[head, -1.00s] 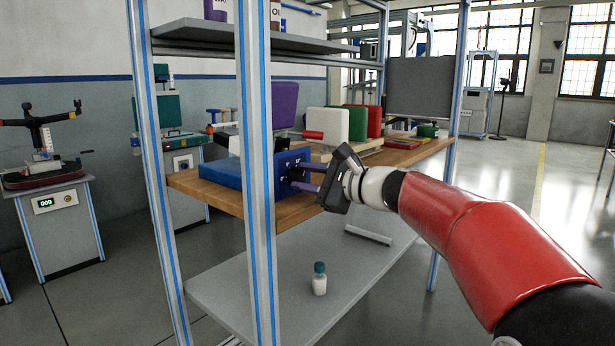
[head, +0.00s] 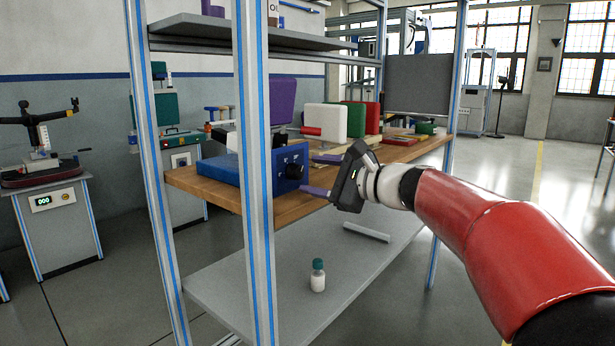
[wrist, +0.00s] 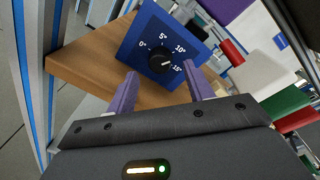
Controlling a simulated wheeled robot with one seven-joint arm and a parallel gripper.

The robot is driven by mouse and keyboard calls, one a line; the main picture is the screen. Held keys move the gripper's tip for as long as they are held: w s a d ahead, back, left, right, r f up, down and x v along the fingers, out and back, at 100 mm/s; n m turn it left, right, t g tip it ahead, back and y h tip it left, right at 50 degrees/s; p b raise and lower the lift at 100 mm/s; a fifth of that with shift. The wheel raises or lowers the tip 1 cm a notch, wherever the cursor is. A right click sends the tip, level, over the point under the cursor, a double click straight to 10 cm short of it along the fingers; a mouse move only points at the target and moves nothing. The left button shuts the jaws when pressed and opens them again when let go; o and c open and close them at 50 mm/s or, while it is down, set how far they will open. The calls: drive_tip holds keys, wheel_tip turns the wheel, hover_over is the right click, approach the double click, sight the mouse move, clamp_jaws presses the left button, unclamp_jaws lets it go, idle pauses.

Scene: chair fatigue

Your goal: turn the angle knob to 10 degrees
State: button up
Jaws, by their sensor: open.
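The black angle knob (head: 294,170) sits on the front of a blue panel box (head: 232,171) on the wooden shelf. In the wrist view the knob (wrist: 161,62) is on the blue dial face (wrist: 140,44), marked 0°, 5°, 10° and 15°. Its small white pointer mark appears to lie toward the 15° side. My gripper (head: 314,175) is open and empty, just to the right of the knob and apart from it. In the wrist view the purple fingers of my gripper (wrist: 161,80) are spread, with the knob beyond and between their tips.
The wooden shelf (head: 225,195) carries purple, white (head: 333,120), green and red pads behind the panel. A metal post (head: 255,250) stands just left of the panel's front. A small bottle (head: 317,276) stands on the grey lower shelf. Open floor lies to the right.

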drive_tip(key=v, duration=0.4)
drive_tip(key=shift+s+d, duration=0.2)
drive_tip(key=shift+d, duration=0.1)
drive_tip(key=s+f+n+g+h, duration=0.4)
drive_tip(key=s+f+n+h, duration=0.25)
drive_tip(key=s+f, duration=0.8)
drive_tip(key=s+d+f+n+h, duration=0.3)
drive_tip(key=s+d+f+n, duration=0.1)
drive_tip(key=s, duration=0.3)
drive_tip(key=s+d+f+n+h, duration=0.4)
drive_tip(key=s+d+f+n, duration=0.1)
drive_tip(key=s+d+f, duration=0.1)
drive_tip(key=s+f, duration=0.1)
drive_tip(key=s, duration=0.1)
drive_tip(key=shift+s+d+f+g, duration=0.2)
drive_tip(key=shift+s+d+g, duration=0.1)
drive_tip(key=shift+d, duration=0.1)
drive_tip(key=shift+h, duration=0.25)
